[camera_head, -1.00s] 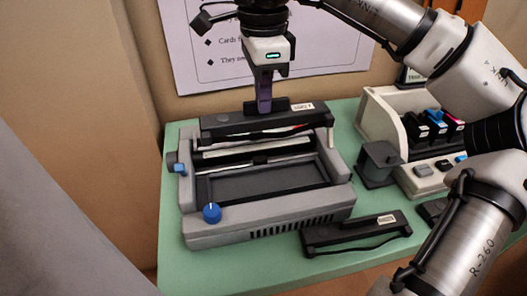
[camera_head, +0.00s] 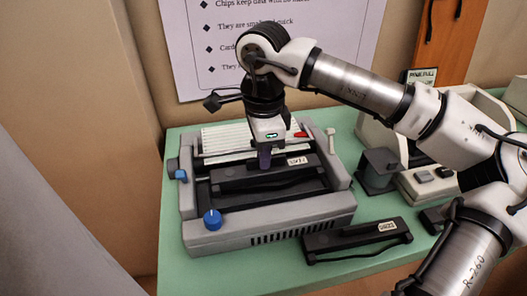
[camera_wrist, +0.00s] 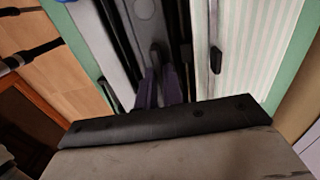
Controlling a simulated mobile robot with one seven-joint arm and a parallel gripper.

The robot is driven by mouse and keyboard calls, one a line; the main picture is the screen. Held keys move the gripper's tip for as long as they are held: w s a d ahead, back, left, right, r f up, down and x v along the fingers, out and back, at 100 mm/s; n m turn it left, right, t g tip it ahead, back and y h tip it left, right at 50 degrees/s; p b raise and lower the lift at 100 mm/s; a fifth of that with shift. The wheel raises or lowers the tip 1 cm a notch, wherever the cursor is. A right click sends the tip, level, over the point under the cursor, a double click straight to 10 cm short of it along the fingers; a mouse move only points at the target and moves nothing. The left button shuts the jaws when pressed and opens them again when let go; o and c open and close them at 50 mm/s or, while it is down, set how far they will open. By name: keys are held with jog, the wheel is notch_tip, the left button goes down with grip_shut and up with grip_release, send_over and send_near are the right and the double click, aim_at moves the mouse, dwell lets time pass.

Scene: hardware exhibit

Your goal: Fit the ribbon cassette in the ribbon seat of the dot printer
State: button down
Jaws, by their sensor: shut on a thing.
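The black ribbon cassette (camera_head: 232,178) with a white label lies lengthwise across the open bed of the grey dot printer (camera_head: 270,222). My gripper (camera_head: 265,163) points down and is shut on the cassette's raised middle grip; its purple fingers (camera_wrist: 160,88) also show in the wrist view. The cassette is low between the printer's side walls, in front of the striped paper (camera_head: 232,136). The ribbon seat is mostly hidden under it, and I cannot tell whether the cassette rests fully down.
A second labelled black cassette (camera_head: 350,238) lies on the green table in front of the printer. A blue knob (camera_head: 212,219) is at the printer's front left. A dark grey spool-like block (camera_head: 378,170) and a pale console (camera_head: 428,182) stand to the right.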

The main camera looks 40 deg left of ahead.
jog(key=shift+f, duration=0.1)
jog(key=shift+f+b, duration=0.55)
jog(key=shift+b, duration=0.05)
jog(key=c, duration=1.5)
grip_release()
jog(key=shift+c, duration=0.2)
jog(key=shift+r, duration=0.15)
notch_tip(320, 180, up, 13)
jog(key=p, duration=0.1)
